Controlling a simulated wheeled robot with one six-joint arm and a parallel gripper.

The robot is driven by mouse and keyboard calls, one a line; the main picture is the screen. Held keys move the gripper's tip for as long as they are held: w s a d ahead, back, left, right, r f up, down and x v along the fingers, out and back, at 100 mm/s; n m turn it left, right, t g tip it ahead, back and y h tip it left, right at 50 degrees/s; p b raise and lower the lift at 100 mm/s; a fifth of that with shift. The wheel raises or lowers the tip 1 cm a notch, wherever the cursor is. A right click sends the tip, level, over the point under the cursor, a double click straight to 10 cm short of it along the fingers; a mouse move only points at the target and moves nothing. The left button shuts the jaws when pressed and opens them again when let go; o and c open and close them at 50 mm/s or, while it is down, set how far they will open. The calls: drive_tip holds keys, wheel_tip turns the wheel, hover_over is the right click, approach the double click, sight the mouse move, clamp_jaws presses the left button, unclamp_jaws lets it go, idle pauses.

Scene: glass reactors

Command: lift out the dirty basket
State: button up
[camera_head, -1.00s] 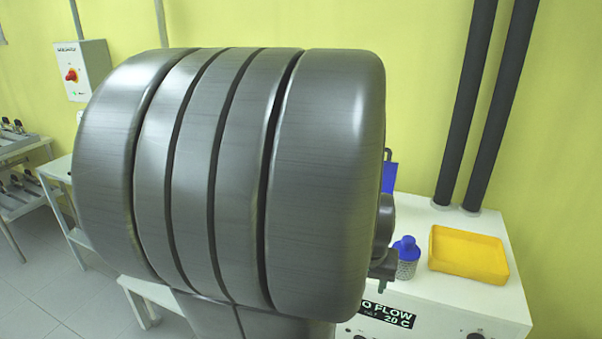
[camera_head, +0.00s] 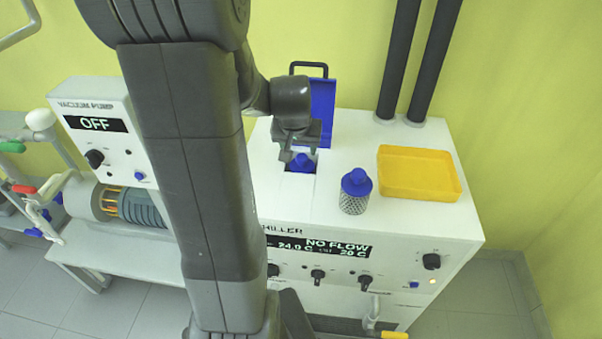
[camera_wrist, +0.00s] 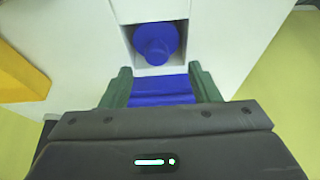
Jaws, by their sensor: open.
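A blue-topped basket (camera_head: 302,161) sits down in the square opening on top of the white chiller; only its blue top shows. In the wrist view its round blue knob (camera_wrist: 155,42) is inside the opening, its body hidden. My gripper (camera_head: 300,150) is over the opening, pointing down, open and empty. In the wrist view its green fingers (camera_wrist: 162,82) are spread, apart from the knob. A second basket (camera_head: 354,192), a perforated metal cylinder with a blue top, stands upright on the chiller right of the opening. Whether either is dirty cannot be told.
The blue lid (camera_head: 322,105) with a black handle stands open behind the opening; it shows between my fingers in the wrist view. A yellow tray (camera_head: 418,174) lies on the chiller at right. Dark pipes (camera_head: 415,60) rise behind it. A vacuum pump (camera_head: 95,125) stands at left.

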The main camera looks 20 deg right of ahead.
sight(302, 156)
drive_tip(key=shift+d+p+x, duration=0.1)
drive_tip(key=shift+p+x, duration=0.2)
drive_tip(key=shift+x, duration=1.45)
drive_tip(key=shift+d+p+x, duration=0.15)
drive_tip(key=shift+p+x, duration=0.1)
drive_tip(key=shift+x, duration=1.5)
drive_tip(key=shift+r, duration=0.1)
clamp_jaws()
